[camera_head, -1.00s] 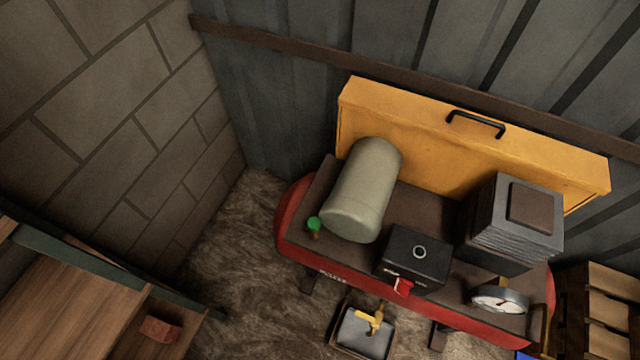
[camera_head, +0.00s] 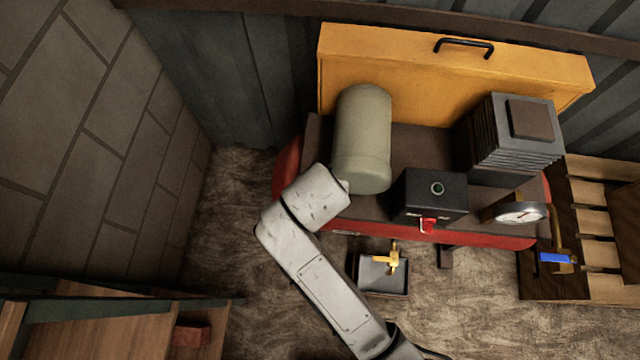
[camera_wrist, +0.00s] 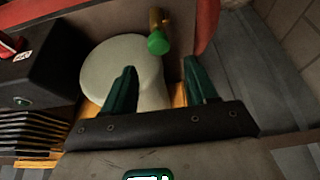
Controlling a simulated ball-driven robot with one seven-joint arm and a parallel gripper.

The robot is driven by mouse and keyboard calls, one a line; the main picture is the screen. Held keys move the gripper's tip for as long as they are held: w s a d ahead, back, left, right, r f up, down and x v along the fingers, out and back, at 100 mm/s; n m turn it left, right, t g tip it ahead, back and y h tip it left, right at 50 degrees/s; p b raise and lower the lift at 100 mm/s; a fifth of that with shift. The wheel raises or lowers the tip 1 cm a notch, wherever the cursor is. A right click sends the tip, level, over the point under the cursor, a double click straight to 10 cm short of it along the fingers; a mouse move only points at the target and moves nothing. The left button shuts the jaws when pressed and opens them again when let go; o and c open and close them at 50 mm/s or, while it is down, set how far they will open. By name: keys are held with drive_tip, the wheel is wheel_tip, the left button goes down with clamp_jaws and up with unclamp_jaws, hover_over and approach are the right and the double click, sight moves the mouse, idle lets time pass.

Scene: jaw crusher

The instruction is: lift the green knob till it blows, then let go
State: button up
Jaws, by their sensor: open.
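The green knob (camera_wrist: 158,42) sits on a short brass stem by the edge of the red tank in the wrist view. My gripper (camera_wrist: 160,66) is open, with its two dark green fingers apart and nothing between them. The knob shows just beyond the fingertips, roughly in line with the gap between them. How far it is from them in depth I cannot tell. In the head view my arm covers the knob's place, and the fingers are hidden there too.
The red compressor tank (camera_head: 287,165) carries a pale cylinder (camera_head: 363,140), a black box (camera_head: 420,205) with a red switch, a finned block (camera_head: 515,135) and a gauge (camera_head: 520,213). A yellow case (camera_head: 440,75) stands behind. A tray (camera_head: 380,278) lies on the floor in front.

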drive_tip(key=x, duration=0.7)
drive_tip(key=shift+f, duration=0.2)
drive_tip(key=shift+d, duration=0.1)
clamp_jaws()
idle(0.4)
